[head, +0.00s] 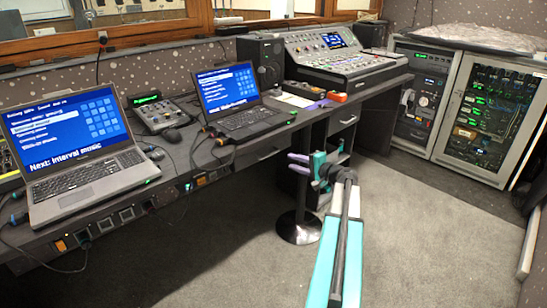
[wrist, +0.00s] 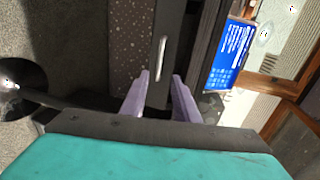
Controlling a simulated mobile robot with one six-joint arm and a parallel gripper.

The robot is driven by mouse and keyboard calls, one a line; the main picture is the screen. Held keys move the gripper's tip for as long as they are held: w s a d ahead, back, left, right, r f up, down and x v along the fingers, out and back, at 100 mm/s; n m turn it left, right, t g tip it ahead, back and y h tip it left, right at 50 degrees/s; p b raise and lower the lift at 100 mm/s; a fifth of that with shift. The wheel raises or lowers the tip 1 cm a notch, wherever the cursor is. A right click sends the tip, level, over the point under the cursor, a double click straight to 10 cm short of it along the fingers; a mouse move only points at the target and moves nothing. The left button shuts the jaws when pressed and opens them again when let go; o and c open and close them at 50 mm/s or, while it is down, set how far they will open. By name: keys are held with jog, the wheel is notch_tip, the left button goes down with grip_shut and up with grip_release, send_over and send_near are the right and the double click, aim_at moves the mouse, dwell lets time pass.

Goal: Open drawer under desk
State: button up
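A dark drawer (head: 262,152) sits under the desk's front edge, below the right laptop, and looks shut. A slim pale handle on it (head: 269,154) shows faintly in the head view. In the wrist view, a silver bar handle (wrist: 161,58) stands out on a dark drawer front (wrist: 166,18). My gripper (head: 291,161) is to the right of the drawer, with its lilac fingers pointing towards it. In the wrist view, my gripper (wrist: 162,77) is open, its fingertips apart. The handle lies ahead, in line with the gap, and no contact shows.
The desk (head: 215,160) carries two laptops, a left one (head: 75,150) and a right one (head: 235,100), plus a mixing console (head: 345,60). A round black stand base (head: 298,229) is on the floor below my gripper. Another drawer (head: 345,119) is farther right. The carpet (head: 430,230) is clear.

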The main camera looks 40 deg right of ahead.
jog(key=b+x, duration=0.1)
jog(key=x, duration=1.2)
jog(key=shift+w, duration=0.2)
jog(key=shift+c, duration=0.4)
grip_shut()
